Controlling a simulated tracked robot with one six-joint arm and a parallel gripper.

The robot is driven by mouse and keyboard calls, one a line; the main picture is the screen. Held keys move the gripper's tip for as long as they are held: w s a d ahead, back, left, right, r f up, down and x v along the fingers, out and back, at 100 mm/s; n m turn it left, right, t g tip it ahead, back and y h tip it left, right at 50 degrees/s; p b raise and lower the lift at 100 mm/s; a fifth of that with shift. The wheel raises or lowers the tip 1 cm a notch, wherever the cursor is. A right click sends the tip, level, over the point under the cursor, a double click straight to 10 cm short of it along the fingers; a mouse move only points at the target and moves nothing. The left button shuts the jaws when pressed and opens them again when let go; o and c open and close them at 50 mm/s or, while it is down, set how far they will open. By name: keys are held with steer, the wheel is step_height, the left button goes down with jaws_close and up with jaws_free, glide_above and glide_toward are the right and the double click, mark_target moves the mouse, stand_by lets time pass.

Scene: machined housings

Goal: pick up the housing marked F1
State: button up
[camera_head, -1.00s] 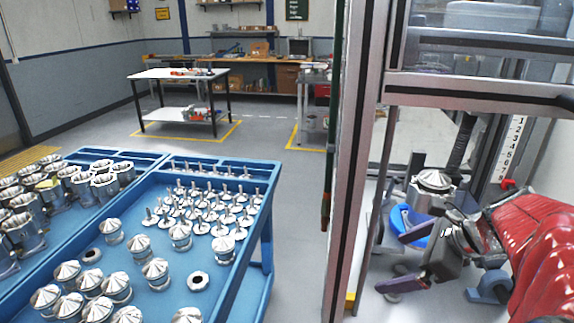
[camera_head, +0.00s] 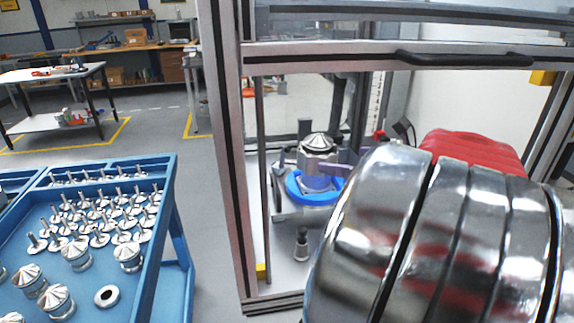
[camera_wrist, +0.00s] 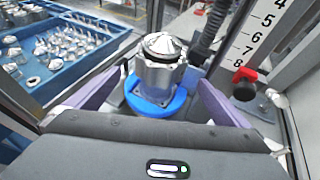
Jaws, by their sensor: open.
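A silver housing with a ribbed conical cap (camera_head: 318,145) stands upright in a blue ring holder (camera_head: 312,192) inside the framed machine. I cannot read any F1 mark on it. In the wrist view the housing (camera_wrist: 160,70) stands in the middle, with the blue ring (camera_wrist: 155,103) around its base. My gripper (camera_wrist: 162,78) is open, with one purple finger left and one right of the housing; gaps show on both sides. In the head view a purple finger shows just right of the housing, and my arm hides the rest of the gripper.
Machine frame posts (camera_head: 228,150) stand left of the holder. A small metal part (camera_head: 301,244) stands on the machine floor in front. A blue tray cart (camera_head: 150,230) with several metal parts is outside at left. A red knob (camera_wrist: 244,78) is right of the housing.

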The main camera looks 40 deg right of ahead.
mark_target(332, 158)
steer(key=shift+x, duration=4.3)
steer(key=shift+x, duration=2.6)
steer(key=shift+d, duration=0.1)
steer(key=shift+c, duration=0.4)
steer(key=c, duration=1.5)
steer(key=shift+r, duration=0.15)
steer(key=shift+c, duration=0.3)
